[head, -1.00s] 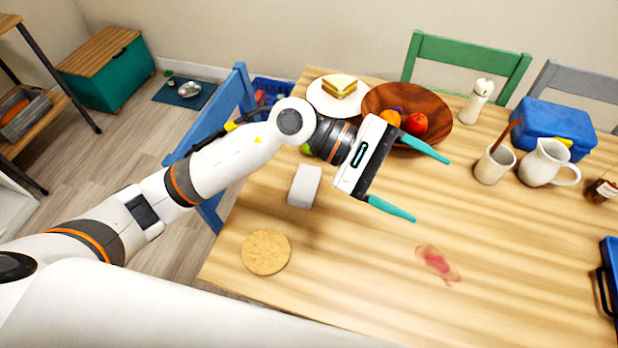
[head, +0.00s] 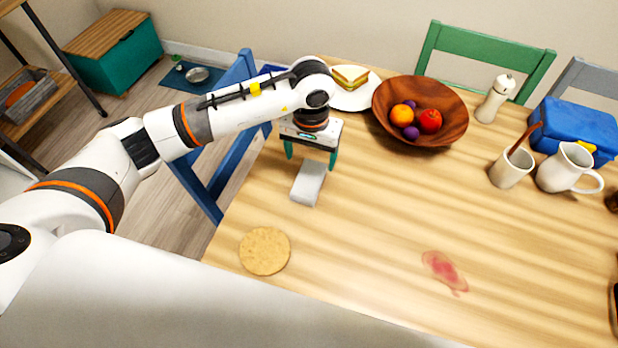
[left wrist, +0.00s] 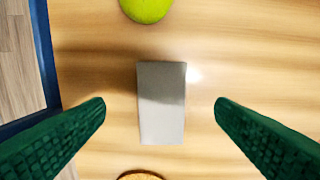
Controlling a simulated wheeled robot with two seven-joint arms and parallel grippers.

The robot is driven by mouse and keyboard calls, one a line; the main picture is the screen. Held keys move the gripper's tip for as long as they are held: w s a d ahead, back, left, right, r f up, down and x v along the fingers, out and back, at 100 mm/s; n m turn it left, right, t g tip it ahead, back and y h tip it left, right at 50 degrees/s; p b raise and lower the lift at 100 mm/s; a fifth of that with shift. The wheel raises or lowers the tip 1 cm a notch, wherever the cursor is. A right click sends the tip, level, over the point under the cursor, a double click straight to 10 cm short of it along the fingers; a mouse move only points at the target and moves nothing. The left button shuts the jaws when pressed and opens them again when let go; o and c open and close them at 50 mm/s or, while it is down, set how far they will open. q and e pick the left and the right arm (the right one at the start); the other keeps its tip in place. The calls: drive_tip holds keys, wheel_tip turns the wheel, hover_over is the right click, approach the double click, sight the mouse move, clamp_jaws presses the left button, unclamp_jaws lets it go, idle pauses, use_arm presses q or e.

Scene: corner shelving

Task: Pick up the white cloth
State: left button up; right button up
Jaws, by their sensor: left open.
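The white cloth (head: 308,184) is a small folded block lying on the wooden table near its left edge. In the left wrist view the cloth (left wrist: 161,103) lies between my two green fingertips, apart from both, partly in shadow. My left gripper (head: 311,160) points down above the cloth with its fingers open and empty. The fingers also show in the left wrist view (left wrist: 160,106) on either side. My right gripper is not in view.
A round cork mat (head: 265,251) lies nearer the front. A green fruit (left wrist: 147,8) lies just beyond the cloth. A wooden fruit bowl (head: 455,126) and a sandwich plate (head: 352,102) stand behind. A blue chair (head: 203,190) stands at the left edge. A red stain (head: 444,271) marks the table.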

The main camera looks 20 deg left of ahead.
sight(311, 173)
use_arm(q)
drive_tip(key=shift+s+d+f+p, duration=0.1)
drive_tip(key=shift+f+p, duration=0.5)
drive_tip(key=shift+f, duration=2.05)
drive_tip(key=c, duration=1.1)
drive_tip(key=shift+o, duration=0.2)
wheel_tip(311, 173, up, 10)
drive_tip(key=b, duration=0.1)
drive_tip(key=o, duration=0.4)
drive_tip(key=c, duration=0.3)
drive_tip(key=shift+d, duration=0.1)
